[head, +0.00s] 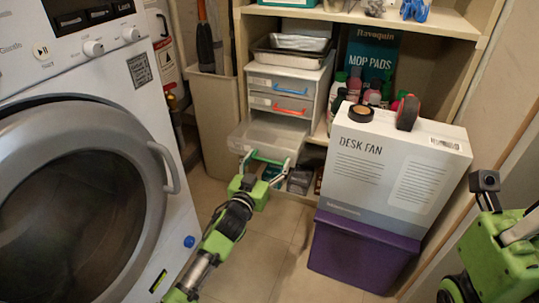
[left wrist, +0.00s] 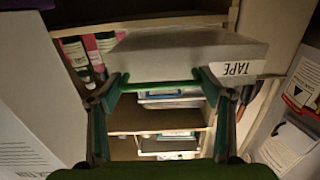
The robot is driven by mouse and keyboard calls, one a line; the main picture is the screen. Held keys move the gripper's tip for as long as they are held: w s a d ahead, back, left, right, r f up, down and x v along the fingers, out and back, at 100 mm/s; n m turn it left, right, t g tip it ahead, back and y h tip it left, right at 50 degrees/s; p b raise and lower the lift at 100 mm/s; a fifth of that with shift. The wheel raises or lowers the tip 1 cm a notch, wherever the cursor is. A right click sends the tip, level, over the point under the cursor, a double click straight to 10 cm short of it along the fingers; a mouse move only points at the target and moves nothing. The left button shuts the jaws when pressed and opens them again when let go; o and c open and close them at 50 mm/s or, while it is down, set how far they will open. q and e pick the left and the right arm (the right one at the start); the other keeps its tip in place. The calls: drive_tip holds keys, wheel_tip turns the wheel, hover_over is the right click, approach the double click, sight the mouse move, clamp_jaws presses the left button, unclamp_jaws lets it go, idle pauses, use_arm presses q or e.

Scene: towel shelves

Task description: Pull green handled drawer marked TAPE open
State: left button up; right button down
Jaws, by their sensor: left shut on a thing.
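The TAPE drawer (head: 268,137) is a clear, shallow drawer and the lowest of the small drawer unit. It sticks well out from the unit. Its green handle (head: 266,159) is on the front. My left gripper (head: 268,165) is shut on that handle, its fingers at the handle's two ends. In the left wrist view the drawer front carries the white TAPE label (left wrist: 237,68), upside down, and the green handle (left wrist: 160,87) lies between the fingers. Part of my right arm's green end (head: 500,245) shows at the right edge; its fingers cannot be made out.
A blue-handled drawer (head: 260,84) and a red-handled drawer (head: 260,102) above are shut. A washing machine (head: 165,240) stands left, a bin (head: 213,120) behind it. A desk fan box (head: 350,180) on a purple bin (head: 355,252) stands right. The floor between is clear.

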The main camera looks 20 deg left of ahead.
use_arm(q)
drive_tip(key=o, duration=1.6)
drive_tip(key=shift+s, duration=0.1)
drive_tip(key=s, duration=1.1)
drive_tip(key=shift+s+a, duration=0.2)
drive_tip(key=shift+s, duration=0.2)
drive_tip(key=shift+r, duration=0.1)
